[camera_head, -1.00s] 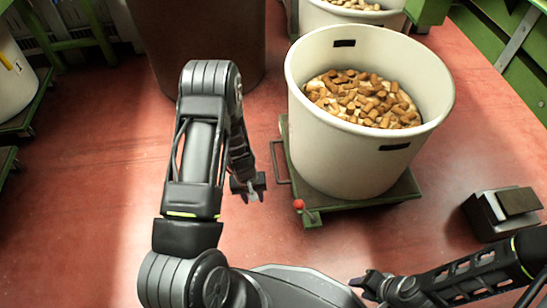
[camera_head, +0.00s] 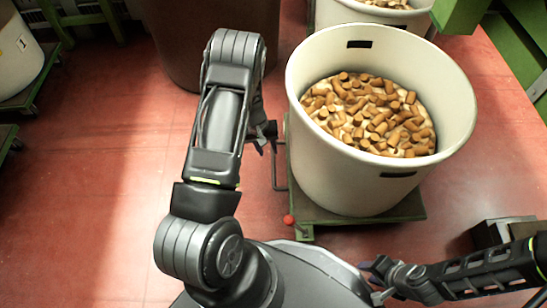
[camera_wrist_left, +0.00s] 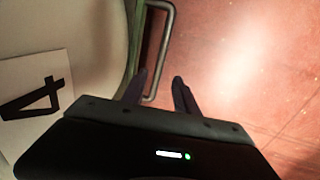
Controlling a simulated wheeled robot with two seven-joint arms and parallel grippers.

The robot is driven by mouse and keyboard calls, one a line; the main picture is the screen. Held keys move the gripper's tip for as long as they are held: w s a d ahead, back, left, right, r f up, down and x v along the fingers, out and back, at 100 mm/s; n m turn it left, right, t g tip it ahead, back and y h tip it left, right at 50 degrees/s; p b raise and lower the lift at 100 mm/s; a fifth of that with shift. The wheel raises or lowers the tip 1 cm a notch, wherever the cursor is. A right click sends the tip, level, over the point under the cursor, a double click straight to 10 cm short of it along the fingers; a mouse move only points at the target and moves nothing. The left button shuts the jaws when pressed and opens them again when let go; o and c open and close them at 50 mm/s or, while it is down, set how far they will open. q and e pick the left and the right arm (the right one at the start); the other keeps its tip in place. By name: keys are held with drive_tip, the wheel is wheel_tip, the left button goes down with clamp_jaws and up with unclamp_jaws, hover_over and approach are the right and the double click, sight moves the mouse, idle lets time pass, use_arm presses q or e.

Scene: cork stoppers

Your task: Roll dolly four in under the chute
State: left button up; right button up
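Dolly four is a low green platform (camera_head: 350,213) under a large cream bin (camera_head: 345,180) filled with cork stoppers. A label reading 4 (camera_wrist_left: 35,97) shows on the bin in the left wrist view. The dolly's metal loop handle (camera_head: 278,172) sticks out on its left side; it also shows in the left wrist view (camera_wrist_left: 166,45). My left gripper (camera_head: 265,134) is at this handle. Its fingers (camera_wrist_left: 158,88) are apart, with the handle's bar appearing between them; contact is unclear. My right gripper (camera_head: 374,272) is low, in front of the dolly; its finger opening is unclear. I cannot identify the chute.
A red-knobbed lever (camera_head: 289,219) stands at the dolly's front left corner. A brown drum (camera_head: 205,40) is behind left, another cork-filled bin (camera_head: 370,14) behind. A white bin marked 1 (camera_head: 18,60) stands far left. A dark box (camera_head: 490,234) lies right. The red floor at left is clear.

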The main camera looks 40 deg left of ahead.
sight(273, 162)
use_arm(q)
drive_tip(key=f+b, duration=0.1)
drive_tip(key=f, duration=0.1)
drive_tip(key=f+b, duration=0.1)
drive_tip(key=f, duration=0.2)
drive_tip(key=w+d+f+b, duration=0.1)
drive_tip(key=f, duration=0.1)
drive_tip(key=shift+d+f, duration=0.1)
drive_tip(key=shift+f, duration=0.3)
clamp_jaws()
idle(1.2)
